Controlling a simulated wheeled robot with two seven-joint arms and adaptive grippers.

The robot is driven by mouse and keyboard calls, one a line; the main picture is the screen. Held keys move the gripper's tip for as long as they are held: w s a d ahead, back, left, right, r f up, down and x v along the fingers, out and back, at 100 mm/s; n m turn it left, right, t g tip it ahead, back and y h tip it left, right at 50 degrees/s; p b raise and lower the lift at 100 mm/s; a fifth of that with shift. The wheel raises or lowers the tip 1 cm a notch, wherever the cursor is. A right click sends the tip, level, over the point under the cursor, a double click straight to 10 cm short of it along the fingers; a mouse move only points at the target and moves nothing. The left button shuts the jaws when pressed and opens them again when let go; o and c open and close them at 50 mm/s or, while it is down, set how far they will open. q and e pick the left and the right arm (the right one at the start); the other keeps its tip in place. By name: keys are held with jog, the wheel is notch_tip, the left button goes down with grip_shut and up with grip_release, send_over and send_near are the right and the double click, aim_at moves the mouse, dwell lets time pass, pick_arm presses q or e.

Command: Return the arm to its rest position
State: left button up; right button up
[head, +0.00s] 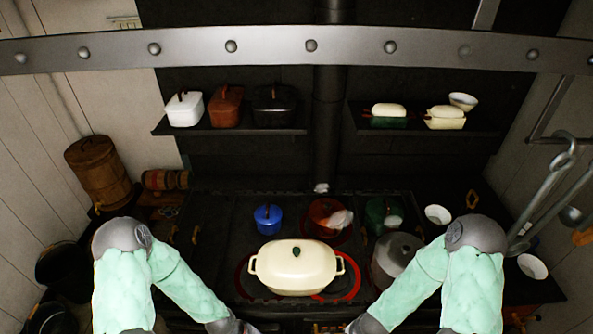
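Both of my arms, in pale green sleeves with grey joints, show at the bottom of the head view. The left arm (180,283) bends at a raised grey elbow, and its forearm slopes down toward the bottom middle. The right arm (418,284) mirrors it on the other side. Both forearms leave the picture at the bottom edge, so neither gripper shows, and I cannot see whether either holds anything. The arms frame a large cream lidded pot (295,269) on the dark stove between them.
A blue pot (267,218), a red-brown pot (325,212), a green pot (380,214) and a grey pot (396,257) stand on the stove. The grey pot is close to my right forearm in the picture. Ladles (560,190) hang at the right. Shelves with cookware line the back.

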pick_arm(q)
jog(key=s+f+n, duration=0.1)
jog(key=s, duration=0.5)
pick_arm(e)
jog(key=s+a+f+n+g+y, duration=0.2)
jog(key=s+a+n+y, duration=0.1)
jog(key=s+a+n, duration=0.5)
pick_arm(q)
notch_tip(320, 180, down, 24)
jog(key=w+d+m+b, duration=0.1)
jog(key=b, duration=2.4)
jog(key=shift+w+d+r+t, duration=0.2)
jog(key=shift+d+r+t, duration=0.05)
jog(key=shift+t, duration=0.05)
pick_arm(e)
notch_tip(320, 180, down, 23)
jog(key=w, duration=0.1)
jog(key=shift+d+t, duration=0.3)
jog(key=shift+t, duration=0.1)
jog(key=shift+d+r, duration=0.1)
